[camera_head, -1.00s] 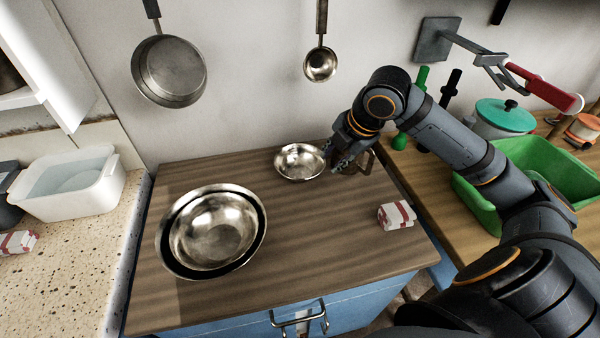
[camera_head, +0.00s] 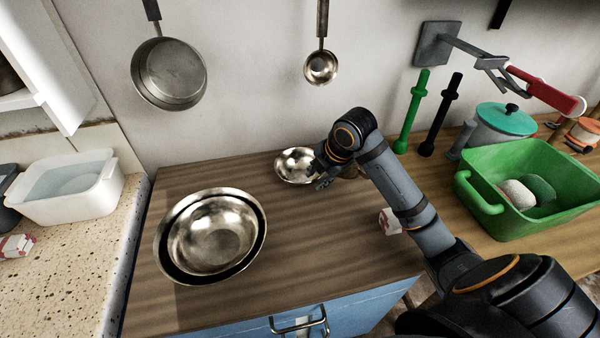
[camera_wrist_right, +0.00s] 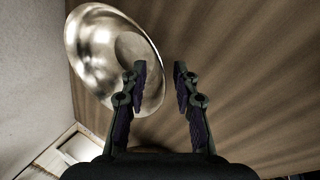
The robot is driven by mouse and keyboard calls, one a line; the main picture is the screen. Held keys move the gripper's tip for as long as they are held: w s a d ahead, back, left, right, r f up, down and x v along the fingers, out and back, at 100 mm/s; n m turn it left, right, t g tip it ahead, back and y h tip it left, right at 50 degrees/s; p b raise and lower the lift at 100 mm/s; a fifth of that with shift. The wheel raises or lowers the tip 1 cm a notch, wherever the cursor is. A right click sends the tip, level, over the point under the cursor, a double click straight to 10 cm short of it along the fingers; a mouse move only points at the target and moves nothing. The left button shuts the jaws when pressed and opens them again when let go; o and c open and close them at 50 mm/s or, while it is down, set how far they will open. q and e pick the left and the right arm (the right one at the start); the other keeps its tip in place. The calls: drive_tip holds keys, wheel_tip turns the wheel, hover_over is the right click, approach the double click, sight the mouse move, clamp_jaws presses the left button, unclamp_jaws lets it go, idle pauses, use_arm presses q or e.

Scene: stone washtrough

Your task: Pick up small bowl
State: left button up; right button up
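The small bowl (camera_head: 296,164) is a shiny metal bowl standing upright on the wooden counter near the back wall. It also shows in the right wrist view (camera_wrist_right: 100,45), at the upper left. My right gripper (camera_head: 322,178) is at the bowl's right front side in the head view, its fingers partly hidden by the wrist. In the right wrist view the gripper (camera_wrist_right: 159,68) is open, with a gap between the fingertips. The left finger overlaps the bowl's rim in the picture; I cannot tell whether they touch. My left gripper is not in view.
Two nested larger metal bowls (camera_head: 212,235) stand at the counter's left. A red and white carton (camera_head: 389,221) lies partly behind my right arm. A green tub (camera_head: 525,160) stands at right. A pan (camera_head: 170,74) and ladle (camera_head: 321,67) hang above. The counter's front middle is clear.

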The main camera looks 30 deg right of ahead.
drive_tip(key=shift+w+f, duration=0.1)
drive_tip(key=shift+f, duration=0.2)
clamp_jaws()
drive_tip(key=shift+r, duration=0.2)
